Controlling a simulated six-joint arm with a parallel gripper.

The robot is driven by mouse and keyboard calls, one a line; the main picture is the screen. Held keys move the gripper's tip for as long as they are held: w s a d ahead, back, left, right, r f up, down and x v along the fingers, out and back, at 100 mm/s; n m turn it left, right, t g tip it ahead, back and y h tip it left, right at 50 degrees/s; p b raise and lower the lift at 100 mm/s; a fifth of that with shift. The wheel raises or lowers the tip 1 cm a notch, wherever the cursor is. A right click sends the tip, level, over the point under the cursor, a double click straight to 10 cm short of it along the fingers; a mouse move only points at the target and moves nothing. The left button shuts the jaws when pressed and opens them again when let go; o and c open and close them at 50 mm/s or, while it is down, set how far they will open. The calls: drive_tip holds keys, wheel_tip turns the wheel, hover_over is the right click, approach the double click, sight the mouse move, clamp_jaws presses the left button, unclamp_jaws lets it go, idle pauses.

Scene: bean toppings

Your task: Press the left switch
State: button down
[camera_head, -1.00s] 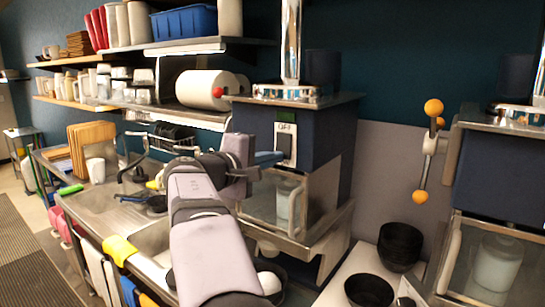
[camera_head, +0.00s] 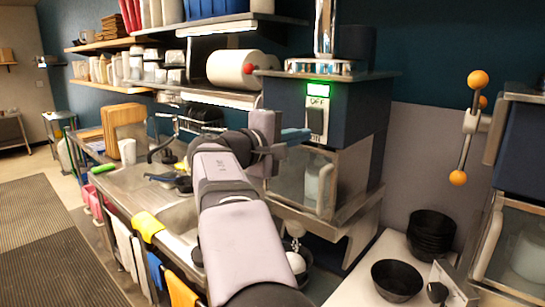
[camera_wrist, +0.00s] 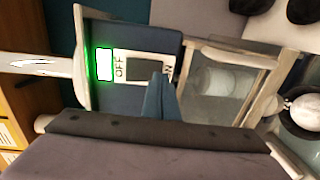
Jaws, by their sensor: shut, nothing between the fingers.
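The left switch (camera_head: 316,120) is a dark rocker on a pale plate, on the front of the left dark-blue machine (camera_head: 347,110). Above it a display (camera_head: 319,92) glows bright green. The word OFF shows at the plate's upper end. My gripper (camera_head: 304,135) is shut and empty, its blue fingers pointing at the switch's lower part. In the wrist view the switch (camera_wrist: 143,71) lies just beyond the fingertips (camera_wrist: 157,80), which partly cover its ON end. I cannot tell whether they touch it. The lit display (camera_wrist: 104,64) also shows there.
A second machine (camera_head: 520,165) stands at the right edge. Black bowls (camera_head: 432,235) stand on the white counter (camera_head: 360,280). A metal lever with orange knobs (camera_head: 467,140) projects between the machines. The sink (camera_head: 180,215) lies to the left, below shelves.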

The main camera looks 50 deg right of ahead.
drive_tip(key=a+f+b, duration=0.1)
drive_tip(key=a+b, duration=0.4)
drive_tip(key=a, duration=0.7)
drive_tip(key=shift+f+b, duration=0.3)
drive_tip(key=shift+f, duration=0.1)
drive_tip(key=w+a+f+n+t+y, duration=0.1)
drive_tip(key=w+a+f+t+y, duration=0.15)
drive_tip(key=w+f, duration=0.35)
drive_tip(key=w+a+f+n+t+y, duration=0.1)
drive_tip(key=w+a+f+t+y, duration=0.15)
drive_tip(key=f, duration=0.55)
drive_tip(key=w+a+f+y, duration=0.1)
drive_tip(key=a+f+y, duration=0.2)
drive_tip(key=f, duration=0.5)
drive_tip(key=a+f+y, duration=0.2)
drive_tip(key=a+f, duration=0.1)
drive_tip(key=f, duration=0.4)
drive_tip(key=s+a+f+m+g+y, duration=0.2)
drive_tip(key=s+a+f+y, duration=0.25)
drive_tip(key=a+f, duration=0.75)
drive_tip(key=s+a+f+g+y, duration=0.2)
drive_tip(key=s+a+f, duration=0.5)
drive_tip(key=s+f, duration=0.4)
drive_tip(key=shift+s+g, duration=0.5)
drive_tip(key=shift+s, duration=0.3)
